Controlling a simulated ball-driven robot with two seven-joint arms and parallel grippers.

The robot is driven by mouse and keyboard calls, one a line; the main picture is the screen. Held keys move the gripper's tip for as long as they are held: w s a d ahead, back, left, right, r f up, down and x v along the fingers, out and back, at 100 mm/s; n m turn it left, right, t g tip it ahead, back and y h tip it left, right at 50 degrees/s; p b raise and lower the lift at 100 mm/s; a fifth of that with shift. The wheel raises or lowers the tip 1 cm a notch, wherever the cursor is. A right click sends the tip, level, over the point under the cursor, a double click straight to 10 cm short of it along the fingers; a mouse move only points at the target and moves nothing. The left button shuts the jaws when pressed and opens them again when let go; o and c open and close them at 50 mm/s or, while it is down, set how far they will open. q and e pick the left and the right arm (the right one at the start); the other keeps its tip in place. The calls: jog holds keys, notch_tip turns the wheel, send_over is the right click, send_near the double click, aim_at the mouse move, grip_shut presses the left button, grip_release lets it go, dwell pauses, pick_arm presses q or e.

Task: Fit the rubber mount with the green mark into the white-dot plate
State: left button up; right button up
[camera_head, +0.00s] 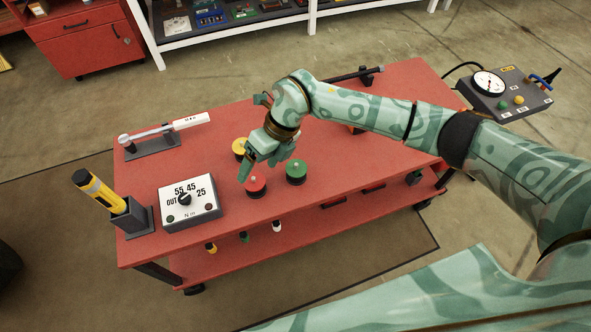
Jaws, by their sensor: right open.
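The rubber mount with the green mark (296,168) is a short black cylinder with a green top. It stands upright on the red bench top (375,100). A red-topped mount (256,183) stands left of it and a yellow-topped mount (239,146) further back. My right gripper (262,172) is open and empty, its fingers pointing down above the red-topped mount and left of the green one. Below the bench's front edge show small white (277,226), green (244,237) and yellow (211,247) pieces; I cannot tell whether the white one is the white-dot plate. My left gripper is out of view.
A white dial box (205,211), a yellow tool in a dark holder (137,218) and a wrench on a stand (152,147) occupy the bench's left. My right arm spans its back right. A gauge box (505,98) stands beyond. The front right top is clear.

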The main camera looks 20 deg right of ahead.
aim_at(296, 164)
jog(key=w+d+r+m+h, duration=0.15)
jog(key=w+d+h, duration=0.35)
jog(key=d, duration=0.6)
jog(key=shift+t+h, duration=0.3)
jog(key=shift+t, duration=0.1)
jog(key=f+b, duration=0.2)
jog(key=f, duration=0.2)
jog(key=f+b, duration=0.2)
jog(key=f, duration=0.3)
jog(key=shift+s+a+f, duration=0.2)
jog(key=shift+f, duration=0.1)
jog(key=f+b, duration=0.1)
jog(key=f, duration=0.1)
jog(key=f+b, duration=0.1)
jog(key=f, duration=0.1)
jog(key=f+b, duration=0.1)
jog(key=f, duration=0.1)
jog(key=shift+a, duration=0.4)
jog(key=shift+r, duration=0.25)
jog(key=shift+c, duration=0.2)
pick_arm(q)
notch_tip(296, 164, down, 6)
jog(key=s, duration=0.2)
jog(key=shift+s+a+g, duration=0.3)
pick_arm(e)
jog(key=c, duration=1.1)
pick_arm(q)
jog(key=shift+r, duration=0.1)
pick_arm(e)
jog(key=shift+r, duration=0.1)
